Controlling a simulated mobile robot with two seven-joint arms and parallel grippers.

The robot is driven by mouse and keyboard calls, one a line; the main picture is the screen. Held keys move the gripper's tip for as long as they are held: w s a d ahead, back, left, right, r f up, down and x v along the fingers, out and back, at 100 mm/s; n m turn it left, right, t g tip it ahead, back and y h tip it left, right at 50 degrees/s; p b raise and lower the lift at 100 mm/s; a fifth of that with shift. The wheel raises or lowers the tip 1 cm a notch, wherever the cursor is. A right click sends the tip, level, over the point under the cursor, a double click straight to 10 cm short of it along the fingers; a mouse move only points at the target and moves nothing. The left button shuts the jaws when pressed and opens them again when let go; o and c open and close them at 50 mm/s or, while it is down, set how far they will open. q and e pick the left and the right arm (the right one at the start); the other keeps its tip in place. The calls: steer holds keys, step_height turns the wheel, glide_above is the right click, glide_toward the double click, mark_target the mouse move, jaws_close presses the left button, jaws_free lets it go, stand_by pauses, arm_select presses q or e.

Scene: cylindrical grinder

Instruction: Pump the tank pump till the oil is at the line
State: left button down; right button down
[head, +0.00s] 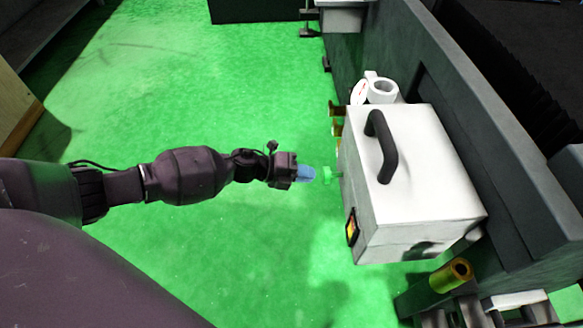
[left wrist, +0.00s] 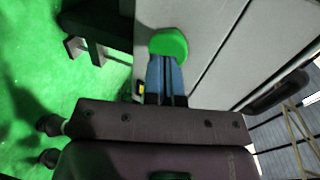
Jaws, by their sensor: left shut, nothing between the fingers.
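The tank is a pale grey box (head: 405,190) with a black handle (head: 381,146) on top. A green round knob (head: 326,175) sticks out of its left side on a short rod, and looks like the pump button. It also shows in the left wrist view (left wrist: 168,43). My left gripper (head: 312,174) points at the knob with its blue fingers closed and empty. In the left wrist view the fingertips (left wrist: 166,62) meet the knob's edge; I cannot tell if they touch. A small yellow-orange window in a dark frame (head: 352,227) is on the tank's near side; its oil level is too small to read.
A white cylindrical fitting (head: 383,90) stands behind the tank, with brass fittings (head: 337,120) on its left. A dark machine wall (head: 480,90) runs along the right. A brass cylinder (head: 452,275) is below the tank. The green floor (head: 215,90) is open on the left.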

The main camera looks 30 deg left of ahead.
mark_target(323, 173)
arm_select(q)
steer(key=shift+w+d, duration=0.45)
steer(key=shift+d, duration=0.25)
steer(key=shift+w+d+r, duration=0.15)
steer(key=shift+w+d, duration=0.5)
steer(key=shift+d, duration=0.3)
